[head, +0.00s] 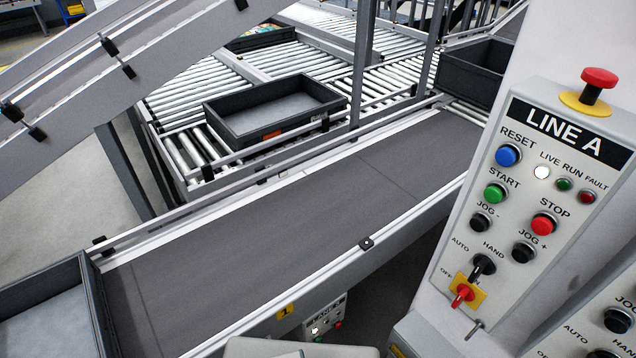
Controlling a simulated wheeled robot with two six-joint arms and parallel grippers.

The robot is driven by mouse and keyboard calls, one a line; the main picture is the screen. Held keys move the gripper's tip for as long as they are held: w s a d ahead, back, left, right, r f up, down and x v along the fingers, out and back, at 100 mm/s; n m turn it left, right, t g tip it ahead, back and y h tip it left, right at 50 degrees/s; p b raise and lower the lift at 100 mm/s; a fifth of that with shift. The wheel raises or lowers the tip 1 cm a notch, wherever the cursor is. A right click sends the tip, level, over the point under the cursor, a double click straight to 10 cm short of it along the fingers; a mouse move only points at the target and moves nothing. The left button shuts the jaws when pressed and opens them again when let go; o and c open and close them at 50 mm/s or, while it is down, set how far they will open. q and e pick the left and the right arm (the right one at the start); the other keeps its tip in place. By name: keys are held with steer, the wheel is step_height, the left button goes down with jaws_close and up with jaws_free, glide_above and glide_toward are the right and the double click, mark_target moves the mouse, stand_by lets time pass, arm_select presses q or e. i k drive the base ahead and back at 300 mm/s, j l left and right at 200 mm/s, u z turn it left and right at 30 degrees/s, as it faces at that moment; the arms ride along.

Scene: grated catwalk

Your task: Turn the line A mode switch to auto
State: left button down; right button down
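The LINE A panel (535,190) is a light grey box on the right of the head view. Its mode switch (482,266) is a black rotary knob low on the panel, below the JOG - button. The AUTO label is to its upper left and the HAND label is just above it, to the right. I cannot tell surely which label the knob points to. Just below the knob is a red rotary handle (463,293) on a yellow plate, with an OFF label at its left. Neither of my grippers is in view.
A red mushroom button (598,78) tops the panel. Blue RESET, green START and red STOP buttons sit close above the switch. A second panel (600,325) is partly visible at lower right. A belt conveyor (290,225) with metal rails runs left of the panel; a black tray (272,108) stands behind.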

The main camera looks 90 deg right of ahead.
mark_target(482, 264)
steer(key=z, duration=4.25)
